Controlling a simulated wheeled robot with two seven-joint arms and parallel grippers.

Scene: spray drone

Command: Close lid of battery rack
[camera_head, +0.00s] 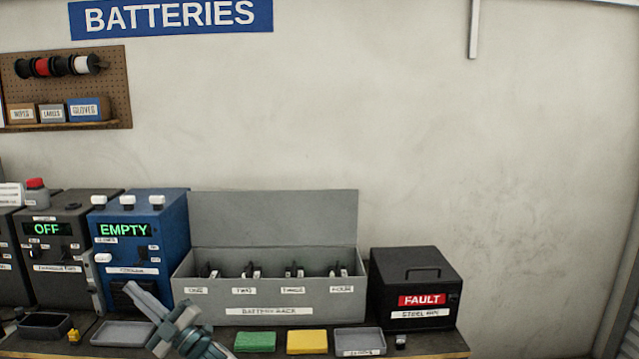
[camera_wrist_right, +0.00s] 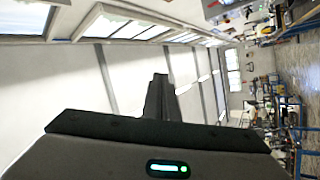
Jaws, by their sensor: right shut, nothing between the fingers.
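The grey battery rack (camera_head: 290,311) stands on the bench in the head view, against the wall. Its lid (camera_head: 274,217) is open and stands upright at the back edge. Several slots with labels run along the inside, with dark metal parts showing in them. My right gripper (camera_head: 132,290) is shut and empty, to the left of the rack and in front of the blue charger. In the right wrist view its shut fingers (camera_wrist_right: 160,92) point up at the room, with nothing held. My left gripper is not in view.
A blue unit reading EMPTY (camera_head: 150,240) stands left of the rack. A black FAULT box (camera_head: 415,285) stands close on its right. A green pad (camera_head: 255,342), a yellow pad (camera_head: 307,342) and a grey tray (camera_head: 360,341) lie in front.

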